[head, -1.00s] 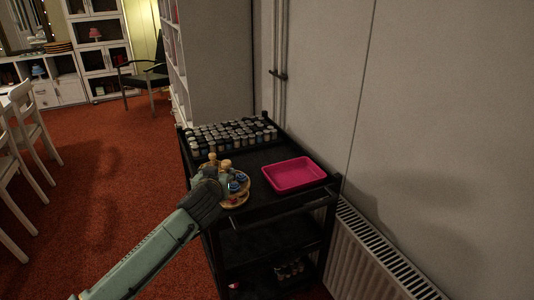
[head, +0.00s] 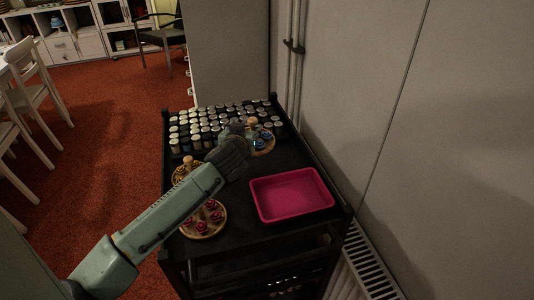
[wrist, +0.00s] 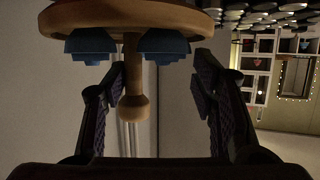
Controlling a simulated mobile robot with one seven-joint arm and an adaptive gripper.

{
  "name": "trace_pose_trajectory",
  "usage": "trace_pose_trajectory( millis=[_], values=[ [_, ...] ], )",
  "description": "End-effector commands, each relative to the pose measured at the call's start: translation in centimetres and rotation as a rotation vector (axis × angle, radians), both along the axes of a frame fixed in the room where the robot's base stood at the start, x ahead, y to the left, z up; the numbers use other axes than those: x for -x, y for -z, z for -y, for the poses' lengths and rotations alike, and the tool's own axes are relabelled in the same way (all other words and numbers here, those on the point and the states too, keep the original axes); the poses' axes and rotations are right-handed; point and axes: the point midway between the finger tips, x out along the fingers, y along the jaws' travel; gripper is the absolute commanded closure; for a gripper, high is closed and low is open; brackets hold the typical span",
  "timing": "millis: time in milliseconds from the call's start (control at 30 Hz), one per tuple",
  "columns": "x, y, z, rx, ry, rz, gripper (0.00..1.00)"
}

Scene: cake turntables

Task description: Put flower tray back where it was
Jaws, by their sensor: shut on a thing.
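The flower tray (head: 265,151) is a round wooden plate with blue flowers and an upright wooden handle. It is at the back right of the black cart's top, beside the jars; I cannot tell whether it touches the surface. My gripper (head: 249,138) is at its handle and partly hides it. In the wrist view the plate (wrist: 130,18) appears upside down, its handle between the fingers of my gripper (wrist: 157,82), which is shut on the tray. Two similar trays, one with red flowers (head: 204,234) and one with yellow flowers (head: 176,181), stand at the cart's left.
Rows of jars (head: 215,122) fill the cart's back. A pink tray (head: 292,195) lies at the front right of the black cart (head: 240,235). A wall (head: 350,90) and radiator (head: 368,262) are close on the right.

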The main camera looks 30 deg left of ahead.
Motion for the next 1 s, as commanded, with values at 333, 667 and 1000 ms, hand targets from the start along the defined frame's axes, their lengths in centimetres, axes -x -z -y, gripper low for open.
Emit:
trace_pose_trajectory(
  millis=[333,667,1000],
  values=[
    [0.1,4.0,-0.1,0.001,-0.002,-0.002,0.85],
    [0.1,8.0,0.0,0.002,0.0,-0.001,0.85],
    [0.0,10.0,0.0,0.0,0.0,0.001,0.85]
  ],
)
